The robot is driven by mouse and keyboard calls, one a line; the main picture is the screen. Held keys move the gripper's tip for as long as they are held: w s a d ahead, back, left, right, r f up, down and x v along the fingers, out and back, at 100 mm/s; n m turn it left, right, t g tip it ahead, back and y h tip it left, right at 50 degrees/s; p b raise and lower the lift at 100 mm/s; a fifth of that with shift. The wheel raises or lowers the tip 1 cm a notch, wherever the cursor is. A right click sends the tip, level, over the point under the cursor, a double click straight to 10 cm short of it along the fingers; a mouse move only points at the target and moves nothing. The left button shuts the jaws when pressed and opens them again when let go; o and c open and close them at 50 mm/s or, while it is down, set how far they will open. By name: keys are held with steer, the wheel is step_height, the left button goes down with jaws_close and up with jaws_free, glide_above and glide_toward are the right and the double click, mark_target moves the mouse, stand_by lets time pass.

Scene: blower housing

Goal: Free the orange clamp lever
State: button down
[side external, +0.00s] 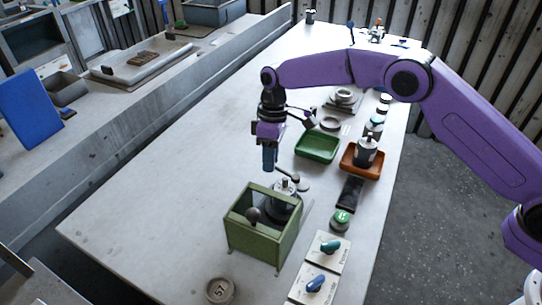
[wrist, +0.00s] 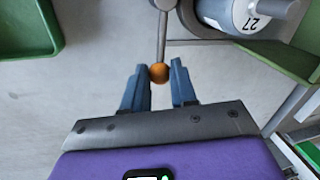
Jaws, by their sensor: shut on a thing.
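The orange clamp lever shows in the wrist view as an orange ball (wrist: 159,73) on a thin grey rod (wrist: 162,35). The rod runs up to a grey pivot beside a grey cylinder marked 27 (wrist: 235,14). My gripper (wrist: 158,68) has one blue finger on each side of the ball and is shut on it. In the side view my gripper (side external: 269,168) points down just behind the green open-topped housing (side external: 258,244), which holds the cylinder (side external: 285,192). The orange ball cannot be made out in that view.
A dark ball knob (side external: 253,215) stands at the housing's front. A green tray (side external: 318,148) and an orange-brown tray (side external: 362,162) lie behind it. Switch plates (side external: 328,250) and a round part marked 57 (side external: 219,290) lie nearby. The table's left side is clear.

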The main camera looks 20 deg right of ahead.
steer(key=c, duration=0.9)
jaws_free()
steer(key=shift+r, duration=0.1)
step_height(320, 180, up, 12)
steer(key=w+d, duration=0.1)
steer(key=w, duration=0.1)
steer(key=shift+d, duration=0.1)
